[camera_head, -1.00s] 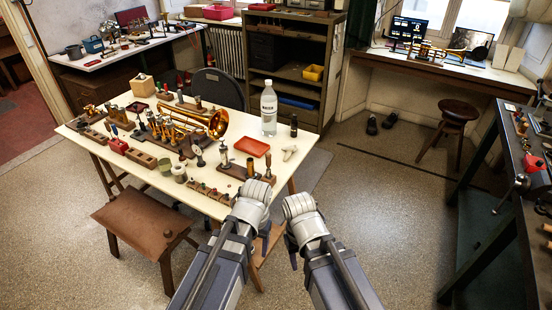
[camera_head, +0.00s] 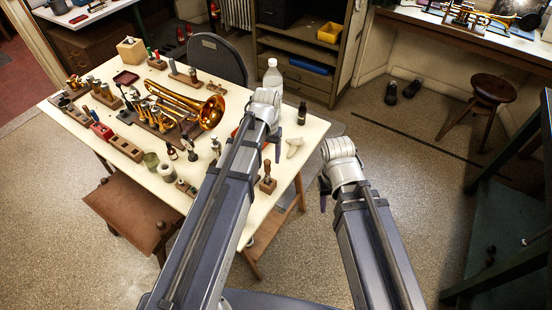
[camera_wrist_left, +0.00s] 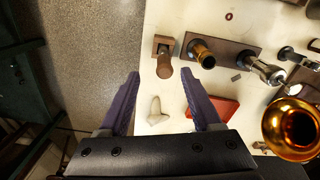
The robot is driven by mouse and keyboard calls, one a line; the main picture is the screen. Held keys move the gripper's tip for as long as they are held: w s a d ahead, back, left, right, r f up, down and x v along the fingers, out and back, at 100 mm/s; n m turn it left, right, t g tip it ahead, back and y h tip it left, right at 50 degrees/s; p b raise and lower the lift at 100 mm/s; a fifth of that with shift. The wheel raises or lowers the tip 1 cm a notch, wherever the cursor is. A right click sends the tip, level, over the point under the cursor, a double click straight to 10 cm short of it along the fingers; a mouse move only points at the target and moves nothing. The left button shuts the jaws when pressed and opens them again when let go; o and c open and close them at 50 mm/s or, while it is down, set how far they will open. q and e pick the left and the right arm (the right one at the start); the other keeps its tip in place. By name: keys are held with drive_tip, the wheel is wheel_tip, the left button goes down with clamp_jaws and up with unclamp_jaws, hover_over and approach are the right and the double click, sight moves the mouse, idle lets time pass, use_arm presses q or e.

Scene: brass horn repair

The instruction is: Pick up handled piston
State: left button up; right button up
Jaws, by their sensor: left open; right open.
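The handled piston (camera_head: 267,172), with an upright wooden handle, stands in a small wooden block (camera_head: 267,186) near the table's right edge. In the left wrist view its handle (camera_wrist_left: 164,66) shows from above, between and a little beyond my open fingers, with the block (camera_wrist_left: 163,44) behind it. My left gripper (camera_head: 271,141) is open and empty above the table; it also shows in the left wrist view (camera_wrist_left: 160,76). My right gripper (camera_head: 324,190) is open and empty, off the table's right side, in front of the floor.
A dark rack (camera_wrist_left: 225,57) with brass and silver parts is beside the piston. A red tray (camera_wrist_left: 222,107) and a white piece (camera_wrist_left: 155,111) lie close by.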

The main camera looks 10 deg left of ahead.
sight(267, 167)
use_arm(q)
drive_tip(key=shift+w+r, duration=0.1)
drive_tip(key=shift+w, duration=0.35)
drive_tip(key=shift+s+f+b, duration=0.15)
drive_tip(key=shift+f+b, duration=0.15)
drive_tip(key=shift+b, duration=0.05)
wheel_tip(267, 167, down, 2)
drive_tip(key=shift+f+b, duration=0.1)
drive_tip(key=shift+b, duration=0.95)
use_arm(e)
drive_tip(key=shift+w+f, duration=0.25)
drive_tip(key=shift+f, duration=1)
use_arm(q)
drive_tip(key=f+b, duration=0.5)
drive_tip(key=shift+a, duration=0.3)
use_arm(e)
wheel_tip(267, 167, down, 5)
drive_tip(key=shift+f, duration=0.1)
use_arm(q)
drive_tip(key=shift+c, duration=0.2)
clamp_jaws()
